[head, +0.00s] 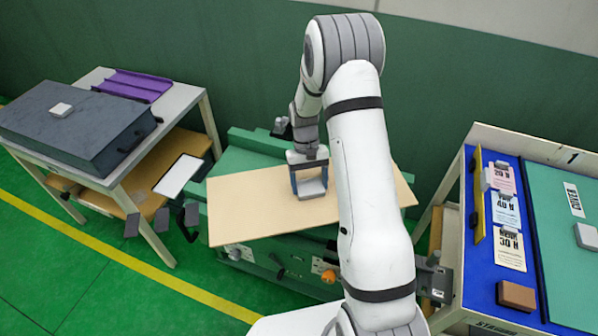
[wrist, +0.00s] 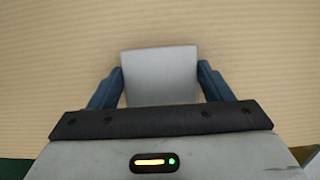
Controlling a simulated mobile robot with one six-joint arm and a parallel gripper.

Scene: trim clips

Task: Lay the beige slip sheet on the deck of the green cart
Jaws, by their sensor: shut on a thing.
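The beige slip sheet (head: 245,205) is a flat, thin board over the green cart (head: 240,158) in the head view. It covers most of the cart's top, and its front edge overhangs. I cannot tell whether it touches the deck. My gripper (head: 310,190) is above the middle of the sheet, shut on a grey block (head: 314,187) on the sheet's top. In the wrist view the grey block (wrist: 160,77) sits between the two blue fingers, with the beige sheet (wrist: 240,50) filling the background. My arm hides part of the sheet's right side.
At left, a table (head: 185,100) holds a dark grey case (head: 70,125) and a purple tray (head: 135,85). At right, a bench (head: 450,215) has a blue top with labels, a green cover (head: 570,235) and a brown block (head: 516,295). The green floor (head: 60,270) in front is clear.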

